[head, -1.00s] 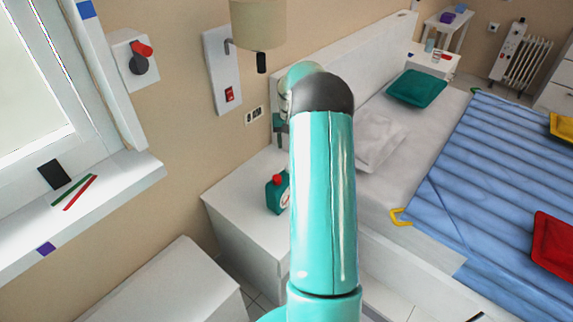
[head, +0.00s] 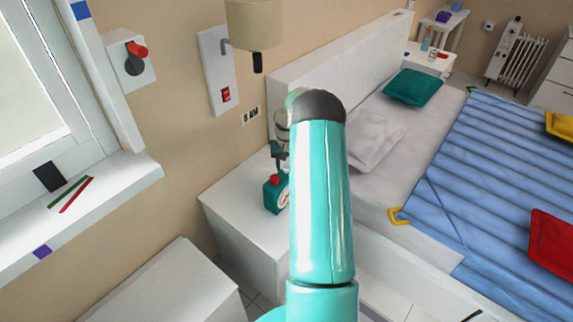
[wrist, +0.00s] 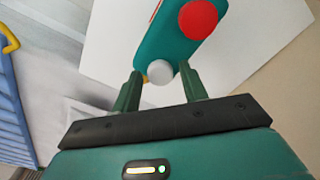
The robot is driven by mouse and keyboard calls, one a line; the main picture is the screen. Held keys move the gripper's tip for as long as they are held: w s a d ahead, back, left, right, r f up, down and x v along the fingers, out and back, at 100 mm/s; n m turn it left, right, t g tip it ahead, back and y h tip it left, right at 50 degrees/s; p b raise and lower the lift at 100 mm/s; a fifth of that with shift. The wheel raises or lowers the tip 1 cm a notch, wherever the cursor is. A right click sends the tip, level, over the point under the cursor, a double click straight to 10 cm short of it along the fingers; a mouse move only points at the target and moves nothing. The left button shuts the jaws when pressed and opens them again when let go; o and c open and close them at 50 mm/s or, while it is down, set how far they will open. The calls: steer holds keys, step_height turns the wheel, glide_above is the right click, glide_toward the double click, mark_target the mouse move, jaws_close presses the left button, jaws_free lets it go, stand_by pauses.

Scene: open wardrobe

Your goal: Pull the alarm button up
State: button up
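The teal alarm clock (head: 271,195) stands on the white bedside table (head: 225,205), with a red button (head: 275,180) on top and a pale dial partly hidden by my arm. In the wrist view the clock (wrist: 172,45) lies just ahead of my gripper (wrist: 160,73), its large red button (wrist: 198,19) past the right fingertip. A small white knob (wrist: 159,72) on the clock shows between the two fingertips. The fingers are apart with nothing gripped; whether they touch the clock I cannot tell. In the head view my gripper (head: 278,152) is just above the clock.
The bed (head: 470,160) with a blue striped cover is to the right, its white headboard (head: 345,55) behind my arm. A lamp (head: 253,25) and a wall panel with a red switch (head: 225,95) are above. A windowsill (head: 110,195) is at left.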

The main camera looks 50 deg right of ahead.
mark_target(286, 167)
jaws_close()
steer(key=shift+r, duration=1)
steer(key=shift+o, duration=1.3)
jaws_free()
step_height(286, 167, up, 14)
